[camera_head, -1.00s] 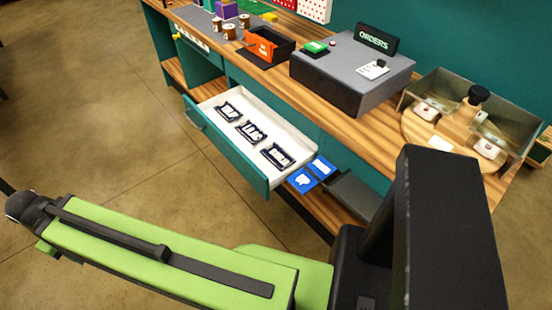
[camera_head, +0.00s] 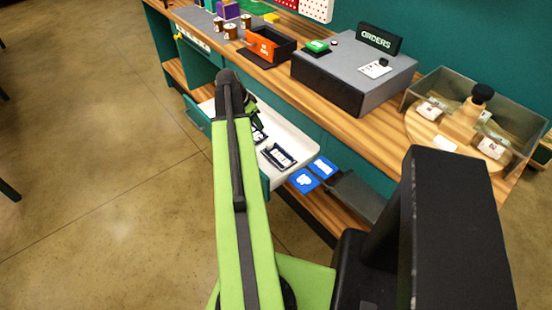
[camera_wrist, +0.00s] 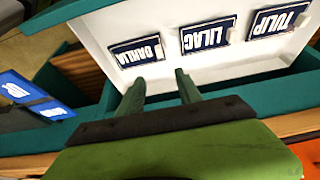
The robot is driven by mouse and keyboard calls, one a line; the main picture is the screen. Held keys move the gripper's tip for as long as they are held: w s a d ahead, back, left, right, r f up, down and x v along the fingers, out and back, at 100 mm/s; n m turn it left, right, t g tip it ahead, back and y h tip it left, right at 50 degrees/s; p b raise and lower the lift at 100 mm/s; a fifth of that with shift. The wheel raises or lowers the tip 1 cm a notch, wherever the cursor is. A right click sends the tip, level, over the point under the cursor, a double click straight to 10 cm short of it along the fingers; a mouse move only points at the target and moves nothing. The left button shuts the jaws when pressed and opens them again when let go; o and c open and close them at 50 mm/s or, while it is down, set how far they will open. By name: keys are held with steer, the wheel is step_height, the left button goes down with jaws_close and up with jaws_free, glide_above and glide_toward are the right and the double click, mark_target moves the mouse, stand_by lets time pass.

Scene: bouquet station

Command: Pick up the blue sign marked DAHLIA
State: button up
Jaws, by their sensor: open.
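The DAHLIA sign (camera_wrist: 138,52) is a dark blue plate with white letters and a pale rim. It lies in the open white drawer (camera_wrist: 125,25), leftmost of three signs in the wrist view, its lettering upside down there. In the head view the sign (camera_head: 278,156) lies in the drawer's near right end. My gripper (camera_wrist: 158,81) is open and empty, its two fingers apart below the DAHLIA and LILAC signs in the wrist view, touching neither as far as I can see. In the head view my arm hides much of the drawer and most of the gripper.
The LILAC sign (camera_wrist: 208,35) and TULIP sign (camera_wrist: 279,20) lie beside it in the drawer. Two bright blue cards (camera_head: 304,180) rest on the lower shelf next to the drawer. The counter above holds a grey box (camera_head: 350,72) and an orange bin (camera_head: 264,46).

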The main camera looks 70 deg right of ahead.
steer(key=b, duration=1.1)
glide_above(269, 144)
steer(key=w+a, duration=0.1)
steer(key=a, duration=0.1)
step_height(269, 144, down, 11)
steer(key=shift+w+a+f, duration=0.1)
steer(key=shift+f, duration=0.05)
steer(key=shift+f+b, duration=0.15)
steer(key=shift+b, duration=0.15)
steer(key=b+x, duration=0.5)
steer(key=shift+f, duration=0.15)
steer(key=shift+r, duration=0.2)
jaws_close()
